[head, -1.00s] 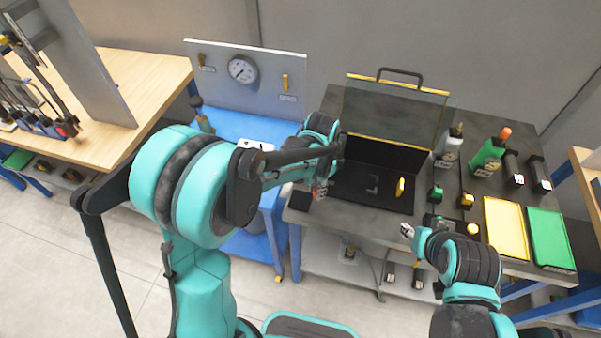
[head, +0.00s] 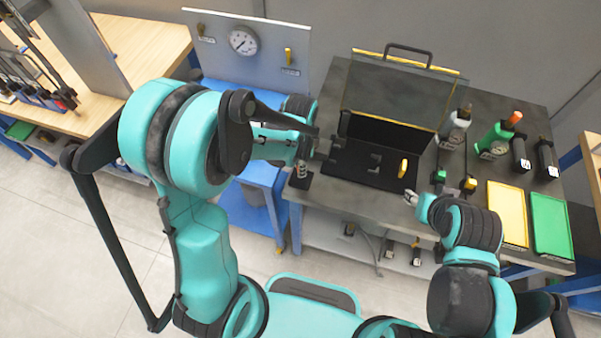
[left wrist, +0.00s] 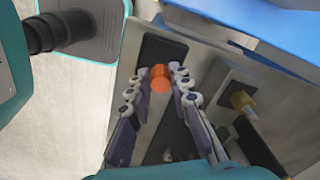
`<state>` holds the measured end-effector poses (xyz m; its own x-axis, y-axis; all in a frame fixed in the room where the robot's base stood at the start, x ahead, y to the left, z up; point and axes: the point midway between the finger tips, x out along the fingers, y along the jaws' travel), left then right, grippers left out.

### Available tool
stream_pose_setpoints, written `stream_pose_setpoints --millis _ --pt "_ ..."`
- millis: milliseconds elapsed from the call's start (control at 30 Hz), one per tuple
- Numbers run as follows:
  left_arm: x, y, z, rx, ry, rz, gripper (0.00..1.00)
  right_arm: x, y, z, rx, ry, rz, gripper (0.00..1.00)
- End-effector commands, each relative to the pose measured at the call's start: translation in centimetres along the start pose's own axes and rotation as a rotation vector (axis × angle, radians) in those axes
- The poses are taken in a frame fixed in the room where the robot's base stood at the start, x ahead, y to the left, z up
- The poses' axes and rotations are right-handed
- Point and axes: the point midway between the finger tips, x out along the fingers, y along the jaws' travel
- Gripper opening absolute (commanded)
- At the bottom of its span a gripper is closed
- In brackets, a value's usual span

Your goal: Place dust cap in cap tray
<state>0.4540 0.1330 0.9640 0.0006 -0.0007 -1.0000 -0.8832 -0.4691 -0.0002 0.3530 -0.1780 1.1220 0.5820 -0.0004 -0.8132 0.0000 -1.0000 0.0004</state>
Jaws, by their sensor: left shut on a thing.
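The dust cap (left wrist: 160,78) is a small orange cylinder in the left wrist view. My left gripper (left wrist: 163,84) is shut on it, with a finger on either side. A small dark tray, which looks like the cap tray (head: 299,182), lies at the left front corner of the grey table. It also shows as a dark rectangle (left wrist: 160,48) just beyond the cap in the left wrist view. In the head view my left gripper (head: 302,169) hangs over this tray; the cap cannot be made out there. My right gripper (head: 411,199) is near the table's front edge, too small to read.
An open black case (head: 370,165) with a raised clear lid stands right of the tray. Bottles (head: 497,140), a yellow tray (head: 507,212) and a green tray (head: 551,225) stand further right. A blue bench (head: 225,100) with a gauge panel (head: 243,45) is at the left.

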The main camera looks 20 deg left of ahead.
Motion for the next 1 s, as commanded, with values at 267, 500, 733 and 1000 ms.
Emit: stream_pose_setpoints --millis 267,500,733,1000 --pt "3.7 0.0 0.0 0.0 0.0 0.0 0.05 1.0 0.0 0.7 0.0 0.0 0.0 0.4" --pt "3.9 0.0 0.0 -0.001 0.0 0.0 0.05 0.9 0.0 0.7 0.0 0.0 0.0 0.4" --pt "4.2 0.0 0.0 -0.001 0.0 0.0 0.33 1.2 0.0 0.9 0.0 0.0 0.0 0.4" --pt "4.2 0.0 0.0 -0.001 0.0 0.0 0.4 1.2 0.0 0.9 0.0 0.0 0.0 0.4"
